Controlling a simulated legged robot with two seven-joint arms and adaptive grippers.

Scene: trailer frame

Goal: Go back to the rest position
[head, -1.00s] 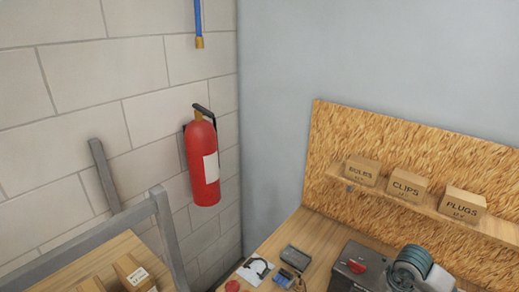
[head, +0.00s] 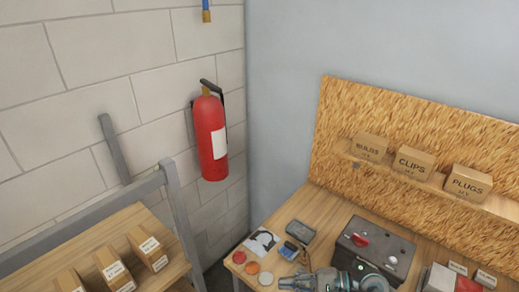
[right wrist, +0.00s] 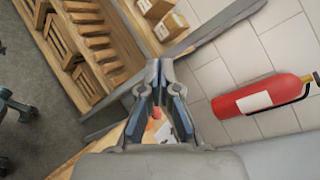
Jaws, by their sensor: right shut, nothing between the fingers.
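My right gripper (head: 290,283) shows at the bottom of the head view, over the front of the workbench (head: 302,208), with its arm to the right. Its lower part is cut off by the picture edge. In the right wrist view the fingertips of my right gripper (right wrist: 158,63) are together with nothing between them. My left gripper is not in view.
A dark box with a red knob (head: 360,240) stands on the bench behind my arm. Coloured discs (head: 252,268) and small devices lie beside it. A red fire extinguisher (head: 210,140) hangs on the wall. A rack with cartons (head: 147,250) stands at left.

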